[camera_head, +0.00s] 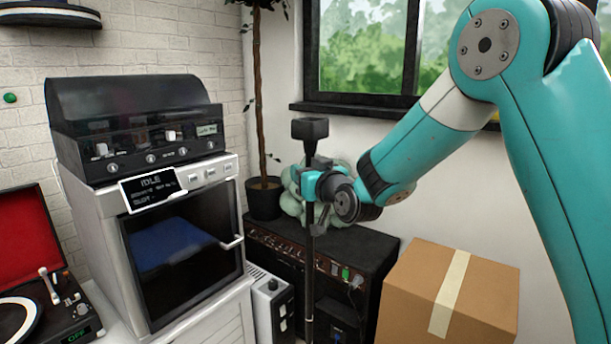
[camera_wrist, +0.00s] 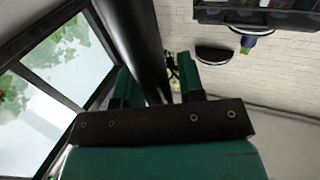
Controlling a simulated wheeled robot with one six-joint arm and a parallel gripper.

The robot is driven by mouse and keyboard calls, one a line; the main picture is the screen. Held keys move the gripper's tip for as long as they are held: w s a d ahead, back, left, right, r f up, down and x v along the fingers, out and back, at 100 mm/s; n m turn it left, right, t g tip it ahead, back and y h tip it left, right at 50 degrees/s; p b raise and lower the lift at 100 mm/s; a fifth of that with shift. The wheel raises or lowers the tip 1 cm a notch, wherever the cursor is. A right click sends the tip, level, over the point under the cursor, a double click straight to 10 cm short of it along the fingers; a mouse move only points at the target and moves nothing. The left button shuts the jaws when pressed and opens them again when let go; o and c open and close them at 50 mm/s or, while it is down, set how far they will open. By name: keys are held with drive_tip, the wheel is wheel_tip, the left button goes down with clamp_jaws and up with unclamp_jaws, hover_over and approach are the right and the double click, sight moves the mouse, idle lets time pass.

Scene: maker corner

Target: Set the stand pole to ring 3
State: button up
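The stand pole (camera_head: 310,250) is a thin black upright pole with a dark block (camera_head: 310,128) on top, in the middle of the head view. My gripper (camera_head: 314,184), teal with dark parts, is at the pole's upper part, below the block. In the wrist view the pole (camera_wrist: 137,40) runs as a wide dark bar between the two teal fingers of my gripper (camera_wrist: 156,84), close to the left finger. A gap shows between the pole and the right finger, so the gripper is open around it. I cannot make out ring marks; the pole's foot is hidden.
A black amplifier (camera_head: 330,240) stands behind the pole, with a cardboard box (camera_head: 455,290) at its right. A white machine (camera_head: 185,255) with an IDLE display stands at the left, beside a record player (camera_head: 40,300). A plant pot (camera_head: 264,198) and window are behind.

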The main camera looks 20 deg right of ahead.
drive_tip(key=shift+o, duration=0.4)
drive_tip(key=shift+f, duration=0.15)
drive_tip(key=shift+s, duration=0.1)
drive_tip(key=b+v, duration=0.7)
drive_tip(key=v, duration=1)
drive_tip(key=shift+s+d, duration=0.1)
drive_tip(key=shift+d, duration=0.05)
